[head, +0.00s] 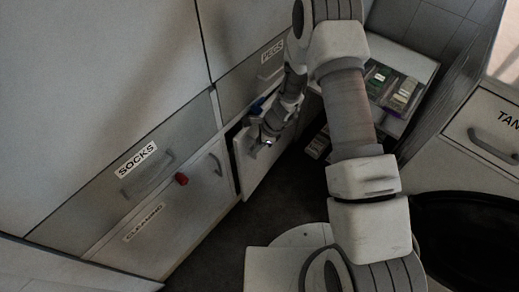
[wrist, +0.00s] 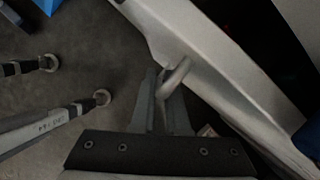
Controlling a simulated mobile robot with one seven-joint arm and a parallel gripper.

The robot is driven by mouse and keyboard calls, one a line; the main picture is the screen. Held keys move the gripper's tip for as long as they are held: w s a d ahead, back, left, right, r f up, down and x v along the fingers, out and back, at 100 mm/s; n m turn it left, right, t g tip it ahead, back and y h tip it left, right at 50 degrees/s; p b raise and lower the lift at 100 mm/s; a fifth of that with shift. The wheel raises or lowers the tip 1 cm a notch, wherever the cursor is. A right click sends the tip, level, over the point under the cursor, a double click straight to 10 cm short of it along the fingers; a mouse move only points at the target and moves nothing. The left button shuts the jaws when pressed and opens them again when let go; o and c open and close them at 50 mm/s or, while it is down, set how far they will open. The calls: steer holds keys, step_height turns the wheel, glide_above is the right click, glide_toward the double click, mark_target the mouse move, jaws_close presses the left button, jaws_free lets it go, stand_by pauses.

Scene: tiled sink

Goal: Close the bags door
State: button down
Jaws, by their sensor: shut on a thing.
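A low white cabinet door (head: 250,176) stands ajar to the right of the cleaning door, swung out from the cabinet front. No bags label on it is readable. My gripper (head: 262,146) is at the outer face of this door in the head view. In the wrist view my gripper (wrist: 165,88) has its two fingers closed around a light bar handle (wrist: 177,74) on the pale door (wrist: 222,62). The handle's far end is hidden by the fingers and the door's inner side is mostly hidden.
To the left are a drawer labelled SOCKS (head: 110,175) and a door labelled CLEANING (head: 150,235) with a red object (head: 181,179) near its top. A shelf of boxes (head: 395,90) and a drawer labelled TAN (head: 490,135) are at right.

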steer(key=shift+w+d, duration=0.2)
steer(key=c, duration=1)
jaws_free()
steer(key=shift+o, duration=0.4)
steer(key=shift+s, duration=0.1)
steer(key=shift+a, duration=0.1)
steer(key=shift+r, duration=0.1)
steer(key=p+v, duration=0.5)
steer(key=v, duration=1.2)
steer(key=shift+r, duration=0.15)
